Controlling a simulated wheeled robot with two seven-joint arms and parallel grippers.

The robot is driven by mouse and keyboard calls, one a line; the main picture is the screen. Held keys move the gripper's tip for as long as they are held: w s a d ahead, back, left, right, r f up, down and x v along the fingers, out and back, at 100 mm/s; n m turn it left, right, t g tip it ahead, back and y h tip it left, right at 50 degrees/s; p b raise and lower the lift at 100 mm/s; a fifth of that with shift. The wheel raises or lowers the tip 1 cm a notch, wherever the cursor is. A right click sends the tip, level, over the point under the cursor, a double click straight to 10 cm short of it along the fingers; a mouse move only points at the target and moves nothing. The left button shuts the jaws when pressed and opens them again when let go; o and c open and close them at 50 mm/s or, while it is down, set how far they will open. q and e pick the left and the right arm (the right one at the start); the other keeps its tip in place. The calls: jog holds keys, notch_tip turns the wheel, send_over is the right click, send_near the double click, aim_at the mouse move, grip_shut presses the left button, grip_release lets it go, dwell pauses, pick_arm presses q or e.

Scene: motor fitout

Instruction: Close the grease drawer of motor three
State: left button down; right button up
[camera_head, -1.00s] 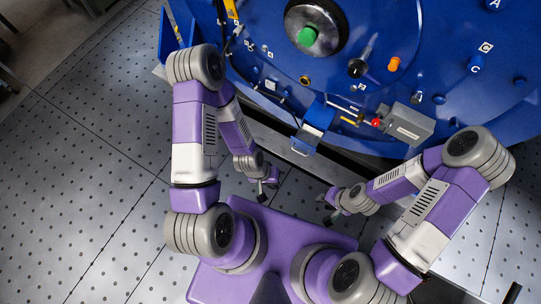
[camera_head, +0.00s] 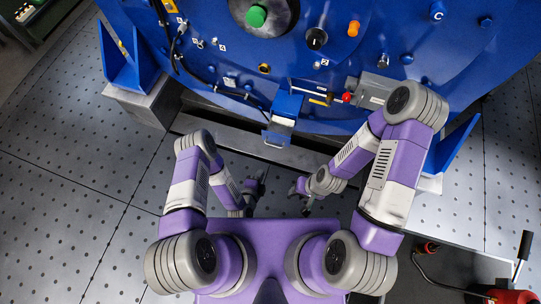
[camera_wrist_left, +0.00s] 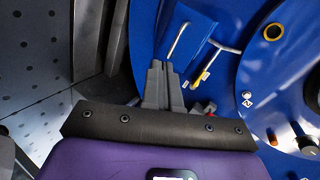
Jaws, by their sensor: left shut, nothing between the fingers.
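The motor (camera_head: 215,70) is a big blue round housing at the top of the head view. In the left wrist view a blue box (camera_wrist_left: 182,62) with a bar handle (camera_wrist_left: 178,42) shows just beyond my fingertips. My left gripper (camera_head: 257,184) is shut and empty, below and left of the handle in the head view, apart from it. It also shows in the left wrist view (camera_wrist_left: 160,68). My right gripper (camera_head: 297,196) is right of it; its fingers are too small to judge.
A grey box with a red knob (camera_head: 347,97) sits right of the drawer, beside yellow-handled tools. A grey ledge (camera_head: 235,143) runs below the motor. Blue brackets flank it. A red-and-black tool (camera_head: 515,292) lies at lower right. The perforated floor at left is clear.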

pick_arm(q)
jog(key=w+d+f+m+b, duration=0.1)
jog(key=w+d+f+b, duration=0.1)
jog(key=w, duration=0.4)
jog(key=w+d+f+m+t+b, duration=0.1)
jog(key=w+d+b, duration=0.1)
jog(key=w+b, duration=0.2)
jog(key=shift+x, duration=1.1)
jog(key=shift+a+r, duration=0.1)
